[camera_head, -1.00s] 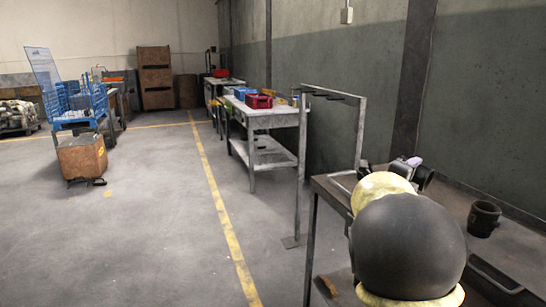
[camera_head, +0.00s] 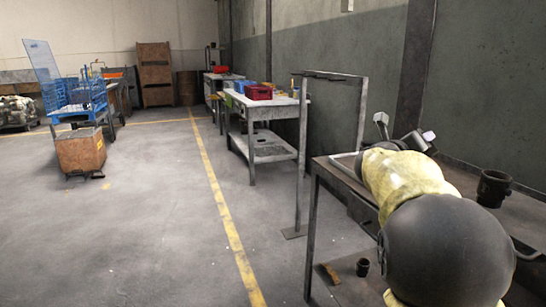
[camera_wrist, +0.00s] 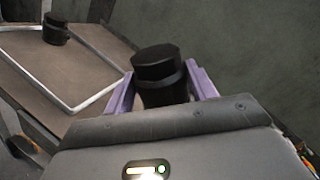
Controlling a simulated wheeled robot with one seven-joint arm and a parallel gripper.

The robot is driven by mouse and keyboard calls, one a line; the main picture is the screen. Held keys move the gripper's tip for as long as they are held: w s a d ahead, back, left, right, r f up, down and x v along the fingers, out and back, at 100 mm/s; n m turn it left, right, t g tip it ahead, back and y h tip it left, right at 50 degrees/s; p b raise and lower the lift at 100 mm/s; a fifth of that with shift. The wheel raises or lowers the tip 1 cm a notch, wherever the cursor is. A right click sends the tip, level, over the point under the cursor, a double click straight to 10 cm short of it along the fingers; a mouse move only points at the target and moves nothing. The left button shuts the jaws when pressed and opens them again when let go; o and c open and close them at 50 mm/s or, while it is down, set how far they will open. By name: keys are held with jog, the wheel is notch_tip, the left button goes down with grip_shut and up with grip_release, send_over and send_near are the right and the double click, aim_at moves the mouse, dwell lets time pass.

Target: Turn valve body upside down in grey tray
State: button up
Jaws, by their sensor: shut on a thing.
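In the wrist view a black, stepped cylindrical valve body (camera_wrist: 158,68) stands between the two purple fingers of my gripper (camera_wrist: 160,80), which is shut on it. The grey tray (camera_wrist: 112,42), with a pale rim and brown floor, lies to the left. Another dark cylindrical part (camera_wrist: 55,29) stands inside it near the far left corner. In the head view my gripper (camera_head: 405,128) is above the workbench, partly hidden by my arm. A bit of the tray's rim (camera_head: 343,160) shows beside it. The underside of the held body is hidden.
A dark cup-like part (camera_head: 494,188) stands on the workbench (camera_head: 460,170) to the right. Another small dark part (camera_head: 362,267) is on the lower shelf. A metal rack frame (camera_head: 302,150) stands behind the bench.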

jog(key=shift+f+m+b, duration=0.15)
jog(key=shift+m+b, duration=0.65)
jog(key=shift+b, duration=0.3)
jog(key=shift+m+b, duration=1.2)
jog(key=m+b, duration=0.3)
jog(key=m, duration=0.1)
jog(key=shift+b, duration=0.4)
jog(key=shift+r+m, duration=0.25)
jog(key=shift+m, duration=0.25)
